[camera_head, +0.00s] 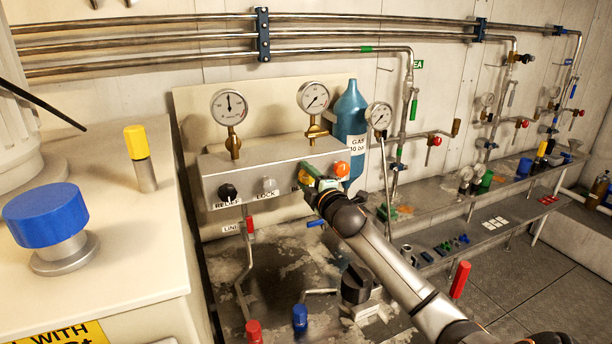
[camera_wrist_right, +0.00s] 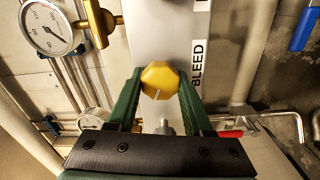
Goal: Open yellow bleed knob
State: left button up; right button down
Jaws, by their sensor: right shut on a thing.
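The yellow bleed knob (camera_wrist_right: 160,80) is an octagonal knob with a white pointer line, beside the "BLEED" label on the grey panel (camera_wrist_right: 172,30). My right gripper (camera_wrist_right: 158,90) has its two green fingers on either side of the knob and is shut on it. In the head view my right gripper (camera_head: 314,178) reaches the front of the panel box (camera_head: 262,167), and it hides most or all of the knob. My left gripper is not in view.
A black knob (camera_head: 228,192) marked relief, a grey lock knob (camera_head: 269,186) and an orange knob (camera_head: 342,168) sit on the same box. Gauges (camera_head: 230,107) stand above it. A blue gas bottle (camera_head: 350,125) stands behind. A red-handled lever (camera_head: 460,279) is near my arm.

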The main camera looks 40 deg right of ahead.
jog(key=shift+f+n, duration=0.15)
jog(key=shift+n, duration=2.15)
jog(key=shift+c, duration=1.5)
grip_release()
jog(key=b+v, duration=0.2)
jog(key=v, duration=1)
jog(key=shift+s, duration=0.25)
